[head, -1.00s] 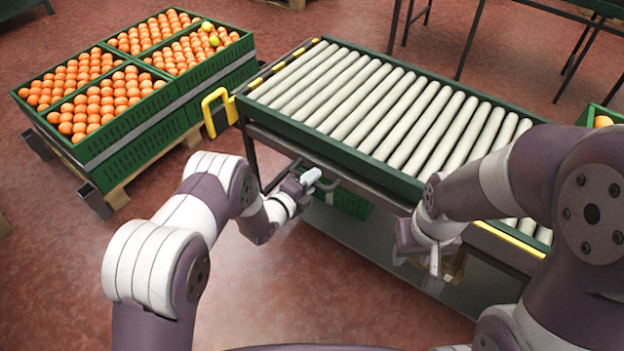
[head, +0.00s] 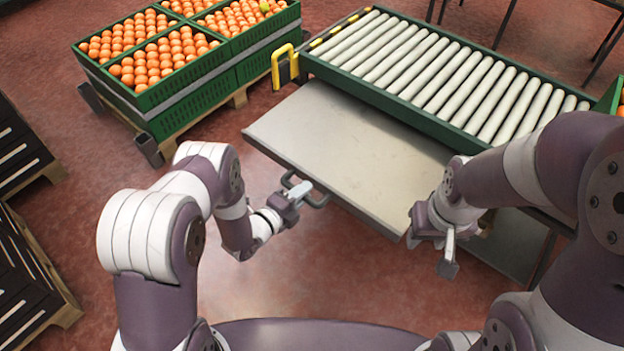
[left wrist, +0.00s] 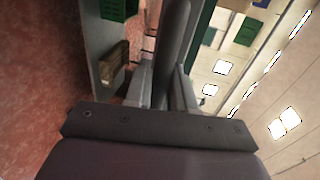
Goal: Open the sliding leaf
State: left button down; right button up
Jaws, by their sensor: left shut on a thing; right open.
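The sliding leaf (head: 345,132) is a flat grey metal panel. In the head view it sticks out toward me from under the roller conveyor. A dark bar handle (head: 316,201) is on its front edge. My left gripper (head: 299,191) is shut on the handle, which also shows as a dark bar (left wrist: 172,55) between the fingers in the left wrist view. My right gripper (head: 448,250) is open and empty, near the leaf's right front corner. My right arm hides part of the leaf's right end.
The roller conveyor (head: 311,66) with its green frame stands behind the leaf. A yellow bracket (head: 284,68) is at its left end. Green crates of oranges (head: 193,97) stand on a pallet at upper left. Dark stacked pallets (head: 28,270) are at far left. Red floor lies clear between.

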pick_arm(q)
jog(key=shift+f+p+v, duration=0.15)
jog(key=shift+v, duration=0.6)
jog(key=shift+f+p+v, duration=0.15)
jog(key=shift+v, duration=0.65)
jog(key=shift+s, duration=0.1)
jog(key=c, duration=1.1)
grip_release()
jog(key=p+v, duration=0.2)
jog(key=v, duration=1)
jog(key=shift+s+a, duration=0.2)
jog(key=shift+s, duration=0.05)
